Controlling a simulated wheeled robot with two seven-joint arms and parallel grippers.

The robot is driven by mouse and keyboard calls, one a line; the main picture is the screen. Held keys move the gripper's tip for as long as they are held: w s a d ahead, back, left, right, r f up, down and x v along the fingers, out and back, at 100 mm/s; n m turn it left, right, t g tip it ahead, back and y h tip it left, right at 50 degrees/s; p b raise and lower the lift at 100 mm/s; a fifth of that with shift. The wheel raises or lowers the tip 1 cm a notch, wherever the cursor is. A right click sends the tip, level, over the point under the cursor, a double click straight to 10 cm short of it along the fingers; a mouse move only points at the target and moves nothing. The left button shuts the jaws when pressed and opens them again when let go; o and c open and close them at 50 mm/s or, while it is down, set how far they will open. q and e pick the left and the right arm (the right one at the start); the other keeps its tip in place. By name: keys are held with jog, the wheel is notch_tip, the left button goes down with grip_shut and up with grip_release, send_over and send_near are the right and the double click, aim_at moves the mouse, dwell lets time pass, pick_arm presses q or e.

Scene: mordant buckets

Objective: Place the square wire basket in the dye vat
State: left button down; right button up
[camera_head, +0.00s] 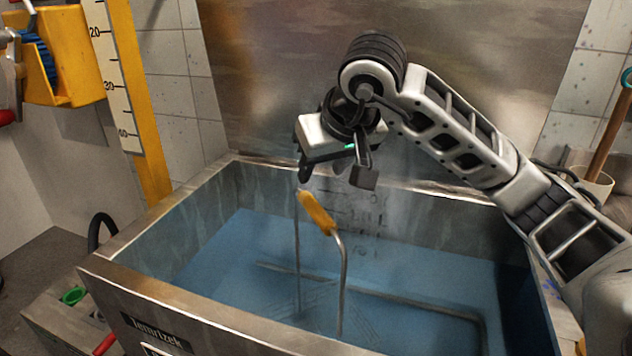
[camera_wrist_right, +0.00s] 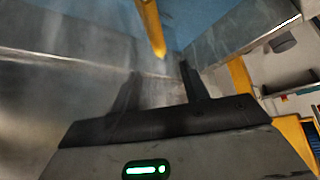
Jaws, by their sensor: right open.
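The dye vat (camera_head: 225,318) is a rectangular metal tank holding blue liquid. A wire handle with a yellow grip (camera_head: 317,213) stands up out of the liquid inside the vat, tilted a little; I take it for the square wire basket's handle. The basket's body is under the liquid and hard to make out. My right gripper (camera_head: 335,177) is open and empty, just above the yellow grip and apart from it. In the right wrist view the yellow grip (camera_wrist_right: 152,28) lies beyond the open fingers (camera_wrist_right: 160,82). My left gripper is not in view.
A bent grey bar (camera_head: 385,300) lies in the liquid. A tall metal panel (camera_head: 300,80) stands behind the vat. A yellow ruler post (camera_head: 135,110) and a yellow holder (camera_head: 70,60) are at the left. A pale pot (camera_head: 592,184) stands at the right, behind my right arm.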

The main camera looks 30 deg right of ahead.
jog(key=shift+v, duration=2.35)
